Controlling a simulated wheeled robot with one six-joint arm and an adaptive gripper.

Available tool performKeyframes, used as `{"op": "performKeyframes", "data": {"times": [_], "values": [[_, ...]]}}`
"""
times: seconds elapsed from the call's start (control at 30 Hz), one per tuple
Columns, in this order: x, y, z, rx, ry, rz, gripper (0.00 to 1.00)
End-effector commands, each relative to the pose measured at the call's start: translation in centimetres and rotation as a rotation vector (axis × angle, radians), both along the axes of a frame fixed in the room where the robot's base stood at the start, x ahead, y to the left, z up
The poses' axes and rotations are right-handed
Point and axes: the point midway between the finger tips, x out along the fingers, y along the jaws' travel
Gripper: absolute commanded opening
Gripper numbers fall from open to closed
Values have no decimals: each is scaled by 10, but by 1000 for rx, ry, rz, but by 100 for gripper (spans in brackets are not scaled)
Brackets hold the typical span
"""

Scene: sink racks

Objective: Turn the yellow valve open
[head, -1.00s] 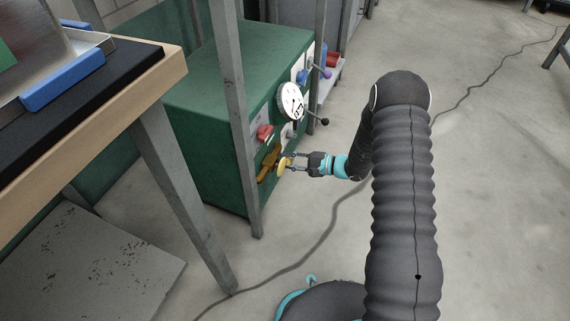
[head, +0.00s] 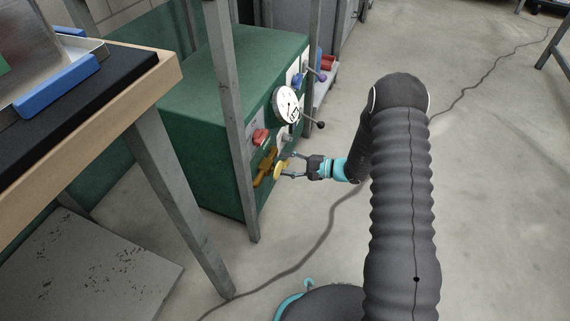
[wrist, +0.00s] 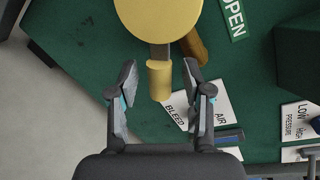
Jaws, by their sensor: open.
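The yellow valve (head: 280,169) sits low on the front face of the green cabinet (head: 190,110), beside a brownish-yellow pipe piece (head: 265,166). In the wrist view its round yellow disc (wrist: 160,14) is at the top, with a yellow cylinder (wrist: 159,80) below it. My gripper (head: 289,165) is open at the valve. In the wrist view its two fingertips (wrist: 160,70) lie on either side of the cylinder, with a visible gap to each finger. An "OPEN" label (wrist: 233,15) is on the panel right of the disc.
A white dial gauge (head: 286,104), a red part (head: 260,136) and a black-knobbed lever (head: 320,125) are on the cabinet front above the valve. A grey post (head: 240,150) stands left of the valve. A cable (head: 305,262) crosses the open floor.

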Motion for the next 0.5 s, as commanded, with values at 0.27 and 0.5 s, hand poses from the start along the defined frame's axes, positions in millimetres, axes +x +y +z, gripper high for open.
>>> {"op": "performKeyframes", "data": {"times": [0.27, 0.5], "values": [[-8, -39, 7, 0, 0, -4, 50], [-14, -63, 11, 1, -1, -3, 50]]}}
